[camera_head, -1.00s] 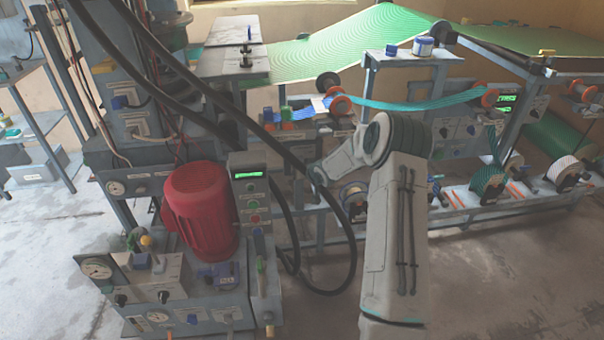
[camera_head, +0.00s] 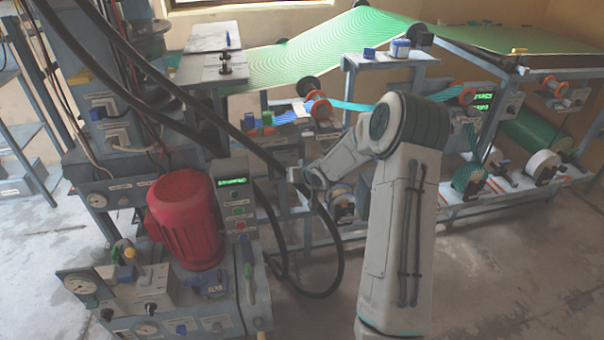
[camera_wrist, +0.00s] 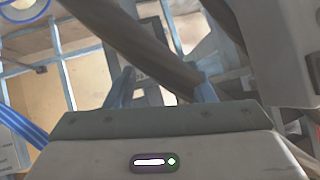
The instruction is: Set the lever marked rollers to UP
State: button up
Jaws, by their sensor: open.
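No lever label can be read at this size, so I cannot tell which lever is marked rollers. A yellow-knobbed lever (camera_head: 130,255) stands on the control box at front left. My gripper, at the end of my bent arm, is small in the head view (camera_head: 294,175), in front of the roller rack and beside the black hoses. In the wrist view, its two bluish fingers (camera_wrist: 163,88) are apart, with a dark hose crossing the view at them. I see nothing held.
A red motor (camera_head: 186,218) and a button panel with a green display (camera_head: 235,195) are on the press. Thick black hoses (camera_head: 335,265) loop between the press and my arm. The roller rack (camera_head: 470,210) stands behind. Bare floor (camera_head: 500,290) lies at front right.

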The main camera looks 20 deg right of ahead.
jog(key=v, duration=0.5)
jog(key=shift+r, duration=0.2)
jog(key=shift+s+r+p, duration=0.1)
jog(key=shift+p, duration=0.2)
jog(key=s+a+r+g+h+p, duration=0.2)
jog(key=s+r, duration=0.5)
jog(key=s, duration=0.1)
jog(key=s+a+r+g+h+p, duration=0.2)
jog(key=s+a+r, duration=0.1)
jog(key=s+r, duration=0.45)
jog(key=s+a+r+g+y+p, duration=0.1)
jog(key=s+a+r+g, duration=0.1)
jog(key=s, duration=0.8)
jog(key=s+a+r+g+p, duration=0.1)
jog(key=s+a+r, duration=0.3)
jog(key=s, duration=0.7)
jog(key=shift+r+g+y+p, duration=0.25)
jog(key=shift+g+y+p, duration=0.15)
